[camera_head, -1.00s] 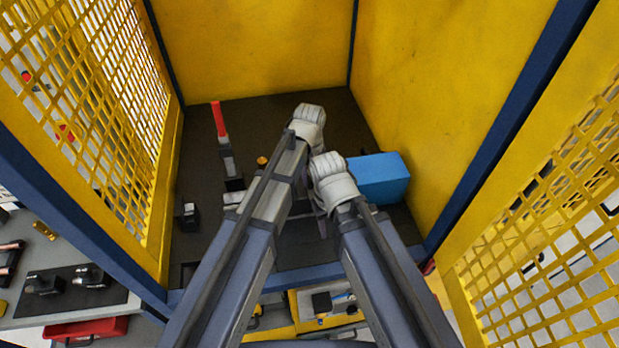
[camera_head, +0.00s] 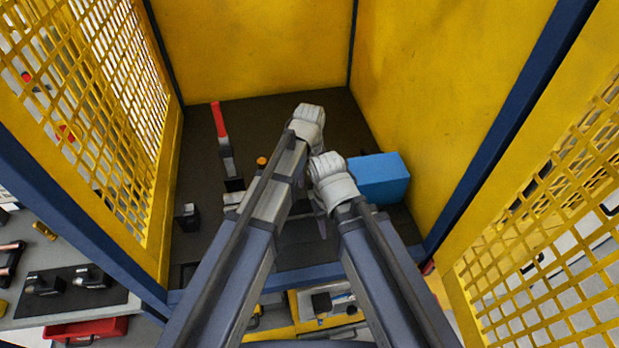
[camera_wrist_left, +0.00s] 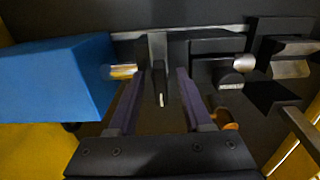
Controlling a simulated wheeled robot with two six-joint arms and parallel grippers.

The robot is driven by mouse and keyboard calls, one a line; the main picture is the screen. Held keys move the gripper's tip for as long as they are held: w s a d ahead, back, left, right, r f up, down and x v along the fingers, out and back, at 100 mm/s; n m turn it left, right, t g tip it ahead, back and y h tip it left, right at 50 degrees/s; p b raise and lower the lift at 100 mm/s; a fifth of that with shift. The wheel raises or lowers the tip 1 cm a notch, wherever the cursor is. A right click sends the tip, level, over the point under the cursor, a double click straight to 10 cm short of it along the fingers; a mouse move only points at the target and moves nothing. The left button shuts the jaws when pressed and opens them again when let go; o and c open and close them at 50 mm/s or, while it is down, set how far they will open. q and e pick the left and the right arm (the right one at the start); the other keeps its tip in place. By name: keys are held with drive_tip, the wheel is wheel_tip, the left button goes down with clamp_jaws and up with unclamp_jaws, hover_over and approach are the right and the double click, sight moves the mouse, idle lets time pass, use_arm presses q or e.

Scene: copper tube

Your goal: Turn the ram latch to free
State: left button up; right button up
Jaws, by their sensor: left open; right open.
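In the left wrist view, the two purple fingers of my left gripper (camera_wrist_left: 160,80) are apart. A dark upright piece (camera_wrist_left: 158,66), which looks like the ram latch lever, stands between them; I cannot tell whether they touch it. Behind it are dark blocks of the fixture, with a copper-coloured tube end (camera_wrist_left: 122,71) to the left and a silver rod (camera_wrist_left: 232,68) to the right. In the head view my left forearm and wrist hide the latch and left fingertips. My right gripper (camera_head: 321,215) is open, lower and to the right, its fingers mostly hidden under its wrist.
A blue block (camera_head: 380,178) stands right of my wrists. A red-handled lever (camera_head: 219,120) and an orange knob (camera_head: 262,162) are to the left. Yellow walls (camera_head: 250,45) and mesh panels (camera_head: 120,110) close in the dark bench (camera_head: 200,240).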

sight(310, 178)
use_arm(q)
wheel_tip(310, 178, up, 8)
drive_tip(key=p, duration=0.7)
drive_tip(key=shift+f, duration=0.2)
use_arm(e)
wheel_tip(310, 178, up, 8)
drive_tip(key=shift+f, duration=0.15)
